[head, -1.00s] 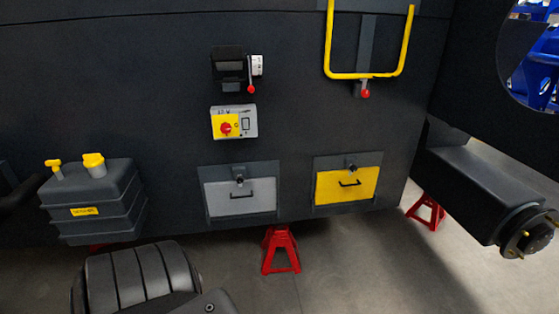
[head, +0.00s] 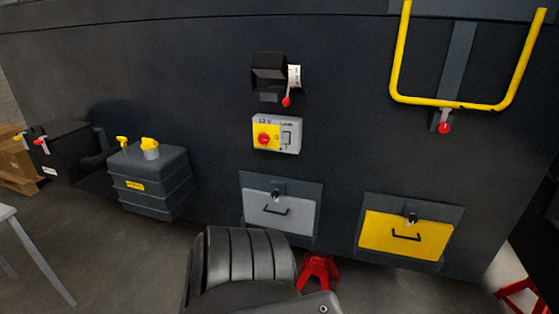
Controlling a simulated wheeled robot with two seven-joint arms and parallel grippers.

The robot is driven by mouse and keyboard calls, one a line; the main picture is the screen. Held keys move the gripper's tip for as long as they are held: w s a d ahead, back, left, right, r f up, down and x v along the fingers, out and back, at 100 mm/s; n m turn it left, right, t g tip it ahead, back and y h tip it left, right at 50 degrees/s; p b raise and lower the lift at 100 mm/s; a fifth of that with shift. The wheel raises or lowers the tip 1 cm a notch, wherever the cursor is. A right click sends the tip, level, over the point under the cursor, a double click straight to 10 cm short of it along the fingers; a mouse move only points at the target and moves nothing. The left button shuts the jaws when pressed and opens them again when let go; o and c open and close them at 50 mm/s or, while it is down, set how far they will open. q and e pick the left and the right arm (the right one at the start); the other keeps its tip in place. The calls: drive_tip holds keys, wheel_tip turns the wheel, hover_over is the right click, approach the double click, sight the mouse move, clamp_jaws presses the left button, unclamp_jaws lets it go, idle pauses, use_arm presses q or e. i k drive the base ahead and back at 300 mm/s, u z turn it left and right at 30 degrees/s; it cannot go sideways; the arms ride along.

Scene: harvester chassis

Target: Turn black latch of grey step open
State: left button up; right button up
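The grey step (head: 279,212) is a grey panel with a black handle, set in a dark frame low on the chassis wall, near the middle of the head view. Its black latch (head: 276,186) sits at the top middle of the panel. The panel looks closed. The latch is too small to tell its exact turn. Neither of my grippers shows in the head view.
A yellow panel (head: 405,235) with its own latch is to the right. A switch box (head: 277,134) and a red-tipped lever (head: 287,101) are above. A yellow bar (head: 455,106) hangs at upper right. A black tank (head: 151,182) is left, a red stand (head: 317,272) below.

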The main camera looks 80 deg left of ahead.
sight(275, 194)
drive_tip(key=u, duration=0.55)
drive_tip(key=i, duration=0.9)
drive_tip(key=u, duration=1.15)
drive_tip(key=i, duration=0.35)
drive_tip(key=u, duration=0.25)
